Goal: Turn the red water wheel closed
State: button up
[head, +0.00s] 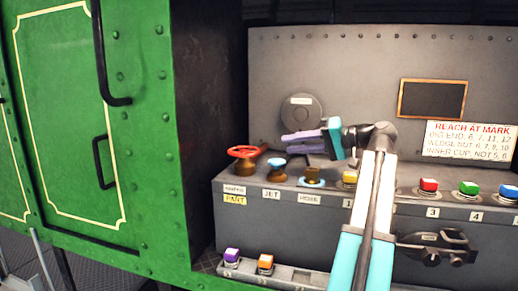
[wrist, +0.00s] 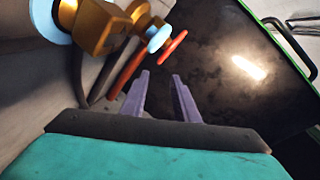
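The red wheel (head: 246,151) sits on a brass valve at the left end of the grey bench. It is seen nearly edge-on in the wrist view (wrist: 173,47), beyond the fingertips. My gripper (head: 284,143), with purple fingers and a teal body, points left above the valve row, to the right of the red wheel. In the wrist view its two fingers (wrist: 160,74) stand apart with nothing between them. The gripper is apart from the red wheel in the head view. The wheel's far side is hidden.
A light-blue wheel (head: 277,162) on brass stands right of the red one, then a blue-based brass valve (head: 312,176). Coloured buttons, including a red one (head: 428,185), line the bench. A green riveted wall (head: 150,120) with a dark side edge bounds the left.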

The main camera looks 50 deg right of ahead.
aim_at(244, 152)
jog(key=x, duration=1.2)
jog(key=shift+w+p, duration=0.2)
jog(key=shift+p, duration=0.1)
grip_shut()
